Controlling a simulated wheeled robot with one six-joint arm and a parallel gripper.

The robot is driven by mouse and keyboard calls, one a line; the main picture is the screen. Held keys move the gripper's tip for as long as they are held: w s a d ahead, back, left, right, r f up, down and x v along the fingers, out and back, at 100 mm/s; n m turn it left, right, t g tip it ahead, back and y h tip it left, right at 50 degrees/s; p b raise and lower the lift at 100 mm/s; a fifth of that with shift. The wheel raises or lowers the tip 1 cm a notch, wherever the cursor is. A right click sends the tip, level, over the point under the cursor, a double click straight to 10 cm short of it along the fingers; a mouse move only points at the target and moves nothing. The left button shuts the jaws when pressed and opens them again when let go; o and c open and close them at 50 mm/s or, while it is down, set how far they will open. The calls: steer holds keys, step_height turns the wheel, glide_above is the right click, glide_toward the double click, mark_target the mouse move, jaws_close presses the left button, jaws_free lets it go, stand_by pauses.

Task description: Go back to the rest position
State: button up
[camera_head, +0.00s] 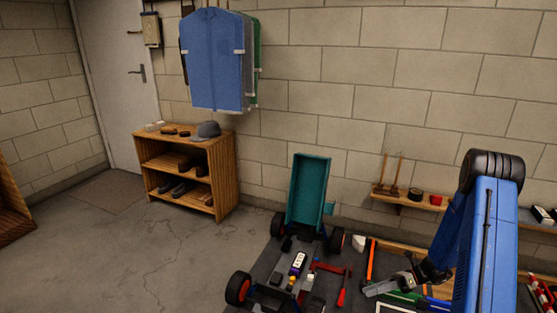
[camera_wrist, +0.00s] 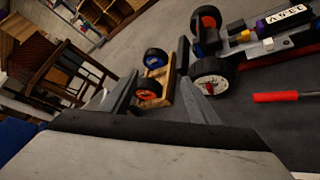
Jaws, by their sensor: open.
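My gripper (camera_head: 385,286) is at the lower right in the head view, above the tool-strewn work surface. Its two fingers also show in the wrist view (camera_wrist: 158,80), spread apart with no thing clearly held. The racecar chassis (camera_wrist: 262,45) lies at the upper right of the wrist view, with black wheels and a dark battery-like block. It also shows in the head view (camera_head: 270,297). A teal car body (camera_head: 308,190) stands upright behind it.
A red-handled tool (camera_wrist: 275,97) lies right of the gripper. A red hammer (camera_head: 342,290) and other tools lie near the chassis. A wooden shoe rack (camera_head: 224,170) stands by the wall, below a hanging blue garment (camera_head: 212,60).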

steer(key=s+a+r+n+g+h, duration=0.1)
steer(key=s+a+r+n+h, duration=0.15)
steer(key=s+r+n, duration=0.4)
steer(key=s+a+r+n+h, duration=0.1)
steer(key=a+r+n+h, duration=0.15)
steer(key=r, duration=0.75)
steer(key=s+a+r+n+g+h, duration=0.1)
steer(key=s+r+n+h, duration=0.3)
steer(key=r, duration=0.4)
steer(key=s+r+n+t+h, duration=0.2)
steer(key=s+r+n+t, duration=0.2)
steer(key=s, duration=0.5)
steer(key=s+r+n+t+h, duration=0.3)
steer(key=s+r+n, duration=0.6)
steer(key=shift+s+n+t, duration=0.35)
steer(key=shift+n+t, duration=0.05)
